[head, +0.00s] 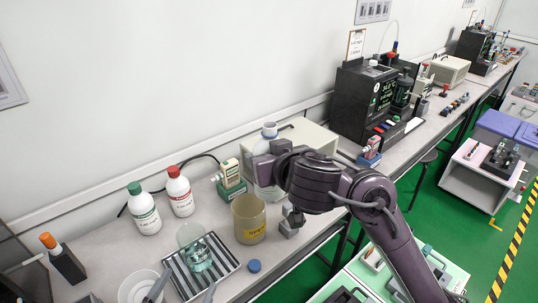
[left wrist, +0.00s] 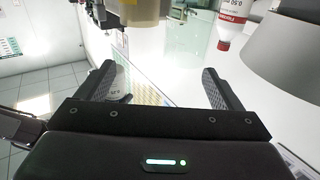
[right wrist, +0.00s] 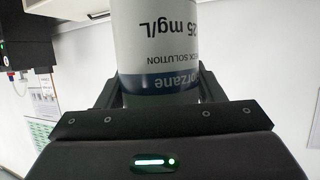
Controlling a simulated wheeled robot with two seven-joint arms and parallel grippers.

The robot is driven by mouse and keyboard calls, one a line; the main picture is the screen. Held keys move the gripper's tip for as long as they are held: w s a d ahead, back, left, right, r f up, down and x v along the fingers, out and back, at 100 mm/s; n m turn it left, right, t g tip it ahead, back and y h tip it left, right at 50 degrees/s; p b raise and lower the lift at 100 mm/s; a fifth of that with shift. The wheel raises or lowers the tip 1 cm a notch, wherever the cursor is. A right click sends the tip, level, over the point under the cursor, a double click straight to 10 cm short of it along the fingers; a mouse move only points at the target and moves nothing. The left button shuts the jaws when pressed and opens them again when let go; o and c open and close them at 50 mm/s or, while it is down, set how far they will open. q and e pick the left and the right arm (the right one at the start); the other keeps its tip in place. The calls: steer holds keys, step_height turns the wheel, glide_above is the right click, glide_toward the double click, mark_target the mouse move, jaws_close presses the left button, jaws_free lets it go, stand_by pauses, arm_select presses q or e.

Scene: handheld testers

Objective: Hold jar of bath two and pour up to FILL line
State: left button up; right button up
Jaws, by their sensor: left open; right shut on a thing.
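A clear glass jar (head: 196,250) with pale blue-green liquid stands on a striped tray (head: 222,268). Behind it to the right stands an amber beaker (head: 249,220) with a yellow label; I cannot read which bath either is. My right gripper (head: 272,168) is shut on a check solution bottle (head: 268,131), which looks upright. The bottle's label (right wrist: 160,50) fills the right wrist view. No FILL line is readable.
White bottles with a green cap (head: 145,210) and a red cap (head: 179,192) stand at the back left. A blue cap (head: 254,266) lies right of the tray. A white bowl (head: 138,288) is at the front left. A green-based device (head: 230,178) stands behind the beaker.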

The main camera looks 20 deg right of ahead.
arm_select(q)
steer(key=w+a, duration=0.2)
steer(key=a, duration=0.1)
glide_toward(199, 230)
steer(key=shift+y, duration=0.3)
steer(key=shift+r+x, duration=0.1)
steer(key=shift+x, duration=1.5)
steer(key=shift+r+x, duration=0.15)
steer(key=shift+x, duration=1.5)
steer(key=shift+d, duration=0.1)
steer(key=shift+c, duration=0.2)
steer(key=c, duration=1)
